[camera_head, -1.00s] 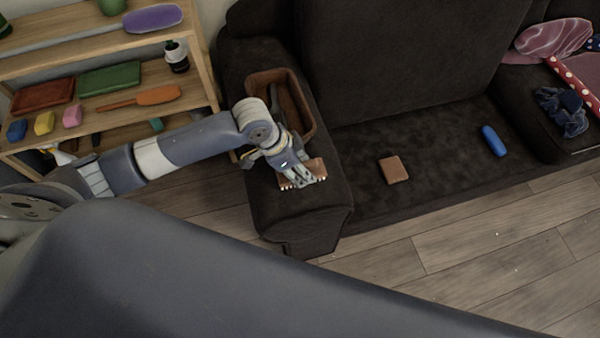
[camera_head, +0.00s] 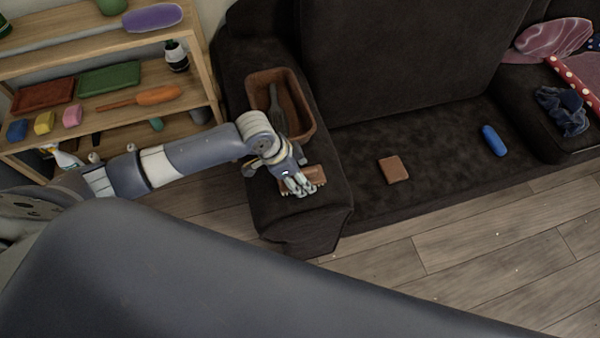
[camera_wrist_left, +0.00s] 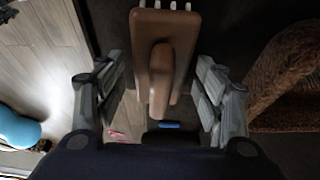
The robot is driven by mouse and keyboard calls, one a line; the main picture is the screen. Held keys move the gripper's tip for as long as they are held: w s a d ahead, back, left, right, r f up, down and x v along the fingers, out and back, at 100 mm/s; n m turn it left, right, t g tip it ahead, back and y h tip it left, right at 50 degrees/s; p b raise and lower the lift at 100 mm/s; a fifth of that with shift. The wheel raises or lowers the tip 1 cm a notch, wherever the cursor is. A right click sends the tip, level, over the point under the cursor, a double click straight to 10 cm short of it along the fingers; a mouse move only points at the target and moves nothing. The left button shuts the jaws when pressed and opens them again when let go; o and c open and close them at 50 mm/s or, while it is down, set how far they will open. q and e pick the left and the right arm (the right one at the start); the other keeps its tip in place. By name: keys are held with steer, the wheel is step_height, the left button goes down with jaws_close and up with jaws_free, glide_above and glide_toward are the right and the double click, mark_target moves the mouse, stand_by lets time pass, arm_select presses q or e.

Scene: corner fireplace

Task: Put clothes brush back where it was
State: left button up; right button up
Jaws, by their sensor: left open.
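A brown brush (camera_head: 317,175) with pale bristle tufts lies on the dark sofa's near-left armrest. I take it to be the clothes brush. In the left wrist view the brush (camera_wrist_left: 160,60) shows its brown back, with a raised grip along the middle and white tufts at the top edge. My left gripper (camera_head: 298,188) is over the brush and hides part of it. In the left wrist view the fingers of the left gripper (camera_wrist_left: 162,95) are spread, one on each side of the brush, with gaps showing. My right gripper is not in view.
A brown basket (camera_head: 262,78) with a dark grey item inside stands on the armrest behind my gripper. A wooden shelf (camera_head: 195,60) stands at left, holding an orange brush (camera_head: 158,95) and trays. A brown square (camera_head: 393,169) and a blue object (camera_head: 494,140) lie on the seat.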

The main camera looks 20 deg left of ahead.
arm_select(q)
steer(key=p+v, duration=0.1)
steer(key=v, duration=1.1)
steer(key=shift+r, duration=0.2)
